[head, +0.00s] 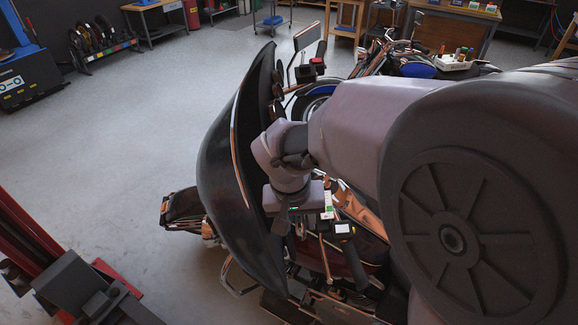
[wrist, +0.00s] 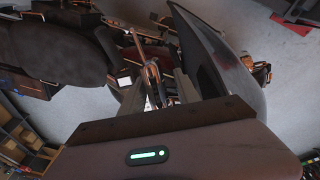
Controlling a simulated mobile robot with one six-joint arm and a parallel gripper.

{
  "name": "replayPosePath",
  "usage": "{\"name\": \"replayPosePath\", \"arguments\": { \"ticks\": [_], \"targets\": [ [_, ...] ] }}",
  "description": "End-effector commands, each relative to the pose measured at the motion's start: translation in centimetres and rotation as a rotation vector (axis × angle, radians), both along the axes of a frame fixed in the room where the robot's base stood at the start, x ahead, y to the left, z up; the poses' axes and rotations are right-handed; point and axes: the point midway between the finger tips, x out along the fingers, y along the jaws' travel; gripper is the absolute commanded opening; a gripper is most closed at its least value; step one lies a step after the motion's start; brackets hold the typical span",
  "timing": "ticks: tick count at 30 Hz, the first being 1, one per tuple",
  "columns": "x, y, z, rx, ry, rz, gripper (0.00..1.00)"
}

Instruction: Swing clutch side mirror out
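My gripper (head: 291,222) points down between the motorcycle's dark fairing (head: 228,165) and its near handlebar end. In the wrist view my gripper's two fingers (wrist: 160,90) stand apart, and a thin metal stalk (wrist: 150,72) shows between or beyond them. I cannot tell whether they touch it. The near switch block (head: 344,230) is just right of my gripper, with a thin rod (head: 325,257) beside it. The clutch side mirror's head is not clearly visible and may be hidden behind my wrist. The far mirror (head: 306,37) stands upright on its stalk.
The fairing also rises close beside my gripper in the wrist view (wrist: 230,65). A red switch (head: 317,65) sits on the far handlebar. A red lift post (head: 35,235) stands at lower left. Open grey floor (head: 120,130) lies left of the motorcycle. Workbenches line the back.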

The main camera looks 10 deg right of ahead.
Motion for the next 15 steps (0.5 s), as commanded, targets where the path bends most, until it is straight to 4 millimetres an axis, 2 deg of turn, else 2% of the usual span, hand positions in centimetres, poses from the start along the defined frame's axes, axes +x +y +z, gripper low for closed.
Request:
{"name": "replayPosePath", "arguments": {
  "ticks": [4, 7, 11, 15],
  "targets": [
    [0.0, 0.0, 0.1, 0.000, 0.000, 0.001, 0.38],
    [-0.1, 0.2, 1.3, 0.000, -0.002, 0.000, 0.38],
    [-0.6, 0.6, 4.5, 0.002, -0.004, 0.001, 0.38],
    [-1.4, 1.2, 8.6, 0.001, -0.005, 0.001, 0.38]
  ]
}}
